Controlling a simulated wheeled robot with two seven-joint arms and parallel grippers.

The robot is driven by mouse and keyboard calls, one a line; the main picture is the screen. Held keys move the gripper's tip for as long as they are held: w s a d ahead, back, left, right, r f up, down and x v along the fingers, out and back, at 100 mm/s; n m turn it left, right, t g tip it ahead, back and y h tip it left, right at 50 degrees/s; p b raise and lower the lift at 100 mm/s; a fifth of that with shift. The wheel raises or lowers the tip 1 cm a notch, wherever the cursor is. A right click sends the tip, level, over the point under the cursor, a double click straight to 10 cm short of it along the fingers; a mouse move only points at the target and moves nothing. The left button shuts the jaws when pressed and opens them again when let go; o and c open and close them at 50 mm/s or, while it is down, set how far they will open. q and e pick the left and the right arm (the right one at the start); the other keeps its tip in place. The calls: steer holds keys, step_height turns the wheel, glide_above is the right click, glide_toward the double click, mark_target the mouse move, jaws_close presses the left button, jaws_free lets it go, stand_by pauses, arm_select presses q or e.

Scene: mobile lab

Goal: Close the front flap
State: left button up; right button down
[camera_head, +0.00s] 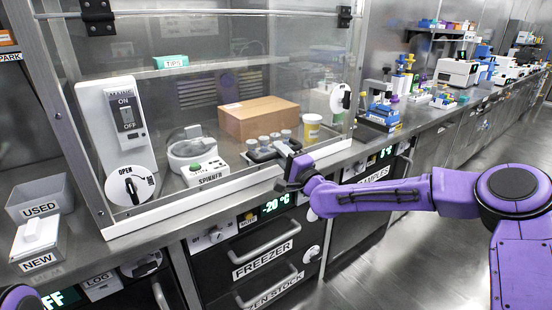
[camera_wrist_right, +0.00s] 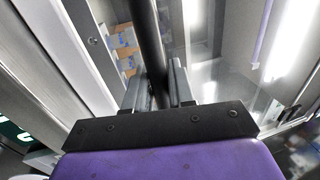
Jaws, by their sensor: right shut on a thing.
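The front flap is the clear panel (camera_head: 225,100) across the front of the metal cabinet, with black hinge-like fittings at its upper corners. I cannot tell how far its lower edge stands from the white sill (camera_head: 215,198). My right gripper (camera_head: 297,167) is at the cabinet front, just above the sill, right of centre. In the right wrist view its two fingers (camera_wrist_right: 160,92) are shut around a dark round bar (camera_wrist_right: 149,40), which looks like a handle. In the head view the gripper mostly hides this bar. My left gripper is out of view.
Inside the cabinet are a spinner (camera_head: 197,158), a cardboard box (camera_head: 258,117), a rack of grey-capped tubes (camera_head: 270,146) and a yellow-labelled cup (camera_head: 312,127). Freezer drawers (camera_head: 265,250) are below. A tube stand (camera_head: 380,112) is on the bench at right. Floor at lower right is free.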

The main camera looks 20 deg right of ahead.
steer(key=c, duration=1.2)
jaws_free()
steer(key=shift+r, duration=0.1)
steer(key=shift+o, duration=0.5)
steer(key=shift+w+a, duration=0.1)
steer(key=shift+w, duration=0.15)
steer(key=v, duration=1)
steer(key=shift+s, duration=0.35)
